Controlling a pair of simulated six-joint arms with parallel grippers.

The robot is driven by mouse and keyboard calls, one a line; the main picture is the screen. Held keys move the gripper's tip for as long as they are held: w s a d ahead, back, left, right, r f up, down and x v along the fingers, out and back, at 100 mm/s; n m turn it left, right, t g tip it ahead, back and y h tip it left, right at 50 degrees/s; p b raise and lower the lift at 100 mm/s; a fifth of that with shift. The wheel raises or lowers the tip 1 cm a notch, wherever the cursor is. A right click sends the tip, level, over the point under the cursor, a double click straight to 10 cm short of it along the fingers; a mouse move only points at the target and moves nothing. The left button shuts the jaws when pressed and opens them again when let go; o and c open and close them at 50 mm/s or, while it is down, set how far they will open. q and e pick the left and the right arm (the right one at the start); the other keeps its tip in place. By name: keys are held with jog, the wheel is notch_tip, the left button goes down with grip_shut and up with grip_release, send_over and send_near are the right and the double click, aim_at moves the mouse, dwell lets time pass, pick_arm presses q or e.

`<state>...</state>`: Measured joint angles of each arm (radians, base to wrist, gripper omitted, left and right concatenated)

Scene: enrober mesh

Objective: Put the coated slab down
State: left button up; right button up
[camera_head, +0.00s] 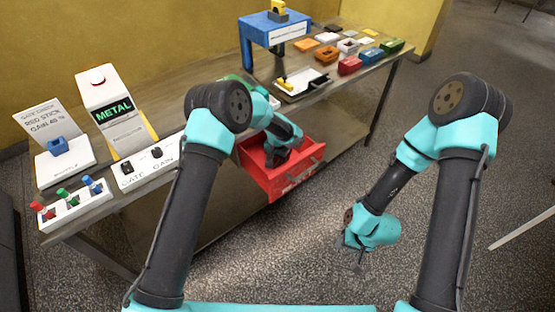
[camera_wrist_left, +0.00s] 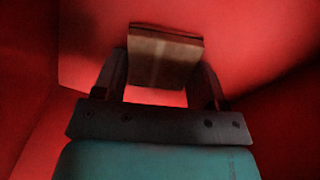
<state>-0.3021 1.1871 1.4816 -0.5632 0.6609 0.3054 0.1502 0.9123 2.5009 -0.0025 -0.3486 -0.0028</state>
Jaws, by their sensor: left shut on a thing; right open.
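In the left wrist view a brown slab (camera_wrist_left: 165,57) is held between the two fingers of my left gripper (camera_wrist_left: 163,88). Red walls and a red floor surround it in that view. In the head view my left gripper (camera_head: 274,157) reaches down into a red open bin (camera_head: 275,184) at the table's front edge; its fingers and the slab are hidden there. I cannot tell whether the slab touches the bin floor. My right gripper (camera_head: 360,255) hangs over the floor, away from the table, and is open and empty.
A blue stand (camera_head: 276,27) and a white tray (camera_head: 302,84) with a yellow-handled item are on the table behind the bin. Several coloured blocks (camera_head: 350,65) lie at the back right.

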aim_at(278, 161)
pick_arm(q)
jog(key=shift+f, duration=0.1)
jog(key=o, duration=1)
jog(key=shift+c, duration=0.2)
notch_tip(278, 161, up, 12)
dwell(0.5)
